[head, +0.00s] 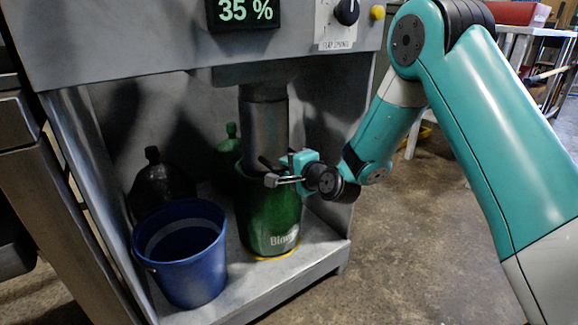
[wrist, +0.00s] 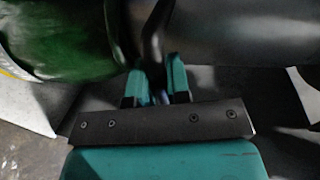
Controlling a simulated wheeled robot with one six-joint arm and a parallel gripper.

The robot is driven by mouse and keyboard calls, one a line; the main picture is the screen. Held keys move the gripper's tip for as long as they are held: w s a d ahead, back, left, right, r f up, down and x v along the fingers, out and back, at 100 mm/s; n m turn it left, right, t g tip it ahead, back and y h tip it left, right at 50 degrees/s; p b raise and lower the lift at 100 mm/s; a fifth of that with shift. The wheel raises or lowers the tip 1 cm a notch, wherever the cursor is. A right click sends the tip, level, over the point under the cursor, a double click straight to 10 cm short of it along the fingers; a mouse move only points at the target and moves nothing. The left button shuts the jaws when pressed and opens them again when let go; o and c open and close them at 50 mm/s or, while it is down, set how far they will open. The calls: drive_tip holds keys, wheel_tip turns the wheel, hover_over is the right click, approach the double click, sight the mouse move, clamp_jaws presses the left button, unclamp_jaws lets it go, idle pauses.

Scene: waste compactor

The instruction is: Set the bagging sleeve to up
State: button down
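The bagging sleeve (head: 264,128) is a grey metal cylinder hanging under the compactor housing. In the head view its lower end meets the mouth of a green bag (head: 268,215) standing on the compactor's base. My gripper (head: 281,172) is at the sleeve's lower end, by the bag's rim. In the wrist view a dark bar, seemingly the sleeve's handle (wrist: 153,45), runs down between my two teal fingers (wrist: 157,82). The fingers are close together with the bar between them. The bar's lower end is hidden between the fingers.
A blue bucket (head: 182,255) stands left of the green bag, with a black bag (head: 157,182) behind it. Another green bag (head: 229,148) is at the back. A panel above shows a 35 % display (head: 245,11) and a black knob (head: 346,11). Open floor lies to the right.

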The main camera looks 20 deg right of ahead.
drive_tip(key=shift+r, duration=0.15)
wheel_tip(320, 180, up, 15)
drive_tip(key=p, duration=1.4)
drive_tip(key=shift+f, duration=0.2)
drive_tip(key=c, duration=1.1)
unclamp_jaws()
drive_tip(key=shift+s+f, duration=0.1)
